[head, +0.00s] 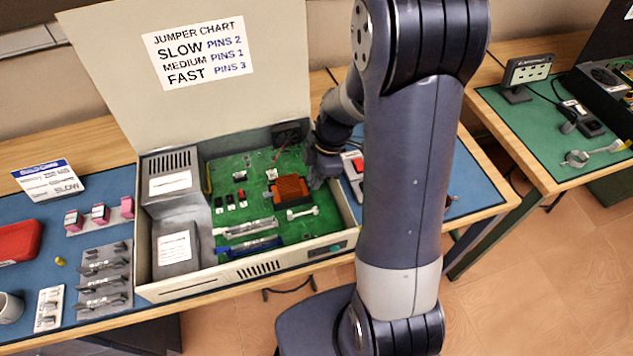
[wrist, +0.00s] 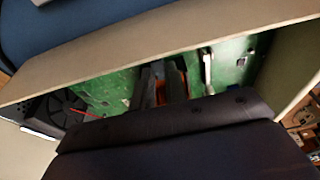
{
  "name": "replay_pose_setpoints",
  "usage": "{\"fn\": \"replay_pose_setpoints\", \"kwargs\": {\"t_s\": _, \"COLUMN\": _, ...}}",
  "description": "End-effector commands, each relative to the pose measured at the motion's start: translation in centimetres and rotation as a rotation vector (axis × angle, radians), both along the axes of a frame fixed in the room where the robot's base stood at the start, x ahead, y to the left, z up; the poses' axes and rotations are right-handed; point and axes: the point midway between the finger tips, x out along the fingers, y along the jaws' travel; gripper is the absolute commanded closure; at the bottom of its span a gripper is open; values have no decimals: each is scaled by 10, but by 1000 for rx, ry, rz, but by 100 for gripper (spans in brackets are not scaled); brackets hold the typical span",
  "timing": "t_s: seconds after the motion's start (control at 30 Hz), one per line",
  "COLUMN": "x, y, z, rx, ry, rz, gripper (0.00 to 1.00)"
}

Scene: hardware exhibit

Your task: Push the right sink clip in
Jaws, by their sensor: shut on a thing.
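The copper-orange heat sink (head: 290,188) sits on the green circuit board (head: 230,170) inside the open beige case. My gripper (head: 319,180) is down in the case at the sink's right side. In the wrist view the dark fingers of my gripper (wrist: 160,95) reach down to the board, with part of the orange heat sink (wrist: 183,82) just beside them. The fingers are shut at the sink's right edge, where the right clip sits; they hide the clip, so how far in it is cannot be told.
The case's right wall (head: 335,195) stands close to my gripper. A fan (head: 287,134) is at the back corner. A white slot or lever (head: 302,212) lies in front of the sink. Two grey boxes fill the case's left side. The raised lid carries a jumper chart (head: 200,54).

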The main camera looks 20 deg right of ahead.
Motion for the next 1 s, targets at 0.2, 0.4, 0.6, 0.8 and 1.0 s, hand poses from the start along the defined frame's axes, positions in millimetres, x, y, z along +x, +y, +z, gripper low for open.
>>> {"fn": "replay_pose_setpoints", "kwargs": {"t_s": 0.2, "x": 1, "y": 2, "z": 1, "rx": 1, "ry": -1, "rz": 1, "gripper": 95}}
{"fn": "replay_pose_setpoints", "kwargs": {"t_s": 0.4, "x": 0, "y": 4, "z": 3, "rx": 2, "ry": -1, "rz": 1, "gripper": 95}}
{"fn": "replay_pose_setpoints", "kwargs": {"t_s": 0.6, "x": 0, "y": 4, "z": 3, "rx": 1, "ry": 0, "rz": 1, "gripper": 82}}
{"fn": "replay_pose_setpoints", "kwargs": {"t_s": 0.8, "x": 0, "y": 4, "z": 3, "rx": 1, "ry": 0, "rz": 0, "gripper": 77}}
{"fn": "replay_pose_setpoints", "kwargs": {"t_s": 1.0, "x": 0, "y": 4, "z": 3, "rx": 1, "ry": 0, "rz": 0, "gripper": 77}}
